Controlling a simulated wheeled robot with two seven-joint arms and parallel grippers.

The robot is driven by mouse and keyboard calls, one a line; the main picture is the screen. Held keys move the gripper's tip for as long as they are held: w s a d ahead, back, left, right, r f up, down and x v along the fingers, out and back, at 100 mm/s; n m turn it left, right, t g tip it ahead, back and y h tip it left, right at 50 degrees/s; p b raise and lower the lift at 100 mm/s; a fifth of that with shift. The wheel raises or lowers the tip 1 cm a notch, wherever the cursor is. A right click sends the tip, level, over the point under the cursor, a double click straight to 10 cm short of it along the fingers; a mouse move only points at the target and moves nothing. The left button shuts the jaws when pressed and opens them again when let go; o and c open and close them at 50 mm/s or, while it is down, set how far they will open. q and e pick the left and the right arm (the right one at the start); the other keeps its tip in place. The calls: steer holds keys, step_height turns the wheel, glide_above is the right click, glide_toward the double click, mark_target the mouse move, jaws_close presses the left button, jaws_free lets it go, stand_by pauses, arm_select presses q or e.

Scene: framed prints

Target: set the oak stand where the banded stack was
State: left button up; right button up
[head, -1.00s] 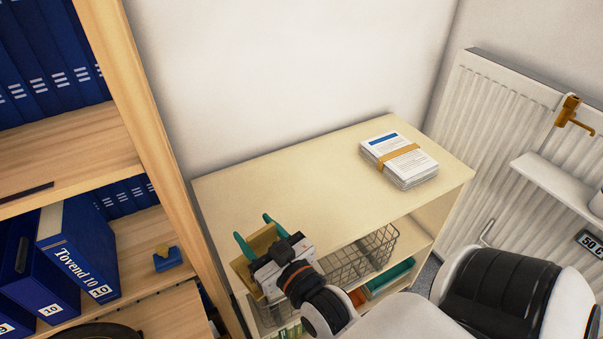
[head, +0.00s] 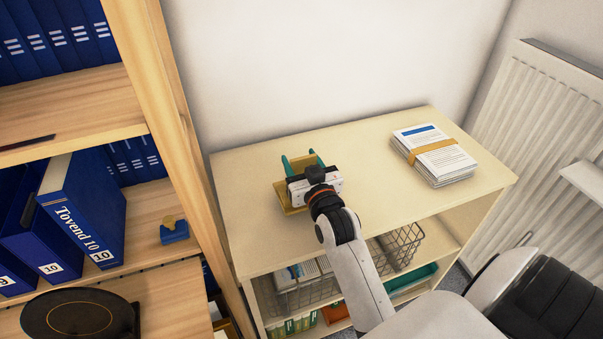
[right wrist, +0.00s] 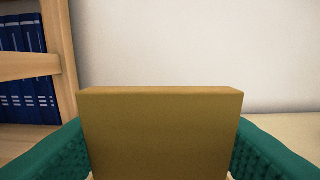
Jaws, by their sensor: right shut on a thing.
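The oak stand, a tan-brown block-like piece (head: 291,198), is at the left part of the low cabinet's cream top (head: 370,165). My right gripper (head: 303,163) is shut on it, with a teal finger on either side. In the right wrist view the stand (right wrist: 160,135) stands upright between the fingers and fills the middle. My gripper hides much of it in the head view, and I cannot tell whether it touches the top. The banded stack (head: 435,155), white papers with an ochre band, lies at the right end of the same top. My left gripper is not in view.
The cabinet top is clear between the stand and the banded stack. A wooden bookcase (head: 165,110) with blue binders (head: 82,215) stands close on the left. A wall is behind, and a radiator (head: 530,130) is at the right. Wire baskets (head: 400,248) sit below the top.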

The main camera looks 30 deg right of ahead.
mark_target(301, 172)
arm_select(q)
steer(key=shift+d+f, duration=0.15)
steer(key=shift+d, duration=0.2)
arm_select(e)
steer(key=shift+f, duration=1.35)
steer(key=shift+f, duration=0.1)
steer(key=o, duration=1.4)
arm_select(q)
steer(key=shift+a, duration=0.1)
arm_select(e)
steer(key=shift+s, duration=0.2)
arm_select(q)
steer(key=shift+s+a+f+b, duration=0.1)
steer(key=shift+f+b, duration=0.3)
steer(key=shift+b, duration=0.05)
arm_select(e)
steer(key=v, duration=1.1)
steer(key=shift+s, duration=0.35)
